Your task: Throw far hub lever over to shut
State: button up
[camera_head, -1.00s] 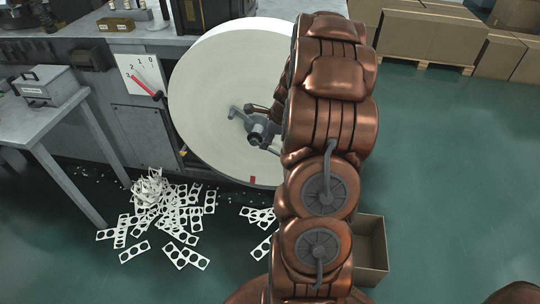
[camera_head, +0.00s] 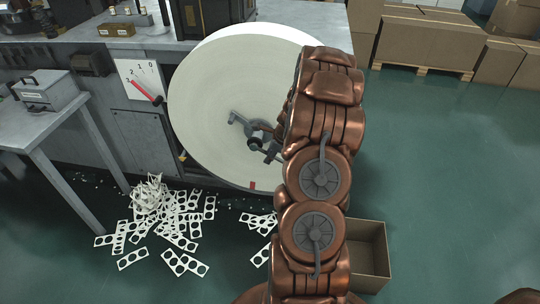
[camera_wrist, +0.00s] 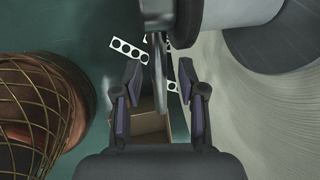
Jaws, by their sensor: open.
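A large white paper reel (camera_head: 210,95) faces me in the head view, with a grey hub (camera_head: 254,144) at its middle. A grey lever arm (camera_head: 236,118) reaches up and left from the hub. In the wrist view my gripper (camera_wrist: 160,72) is open, its two dark fingers apart. A thin grey lever (camera_wrist: 158,62) hangs between the fingers, with a visible gap on both sides. The grey hub cylinder (camera_wrist: 210,25) is just above and right of it. In the head view my arm hides the reel's right side and most of my gripper.
Punched white card strips (camera_head: 175,220) lie on the green floor below the reel. An open cardboard box (camera_head: 370,255) stands right of my arm. A dial plate with a red pointer (camera_head: 138,80) is left of the reel. Stacked cartons (camera_head: 425,40) stand at the back right.

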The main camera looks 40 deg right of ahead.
jog(key=shift+w+f, duration=0.15)
jog(key=shift+f, duration=0.2)
grip_shut()
dwell(0.5)
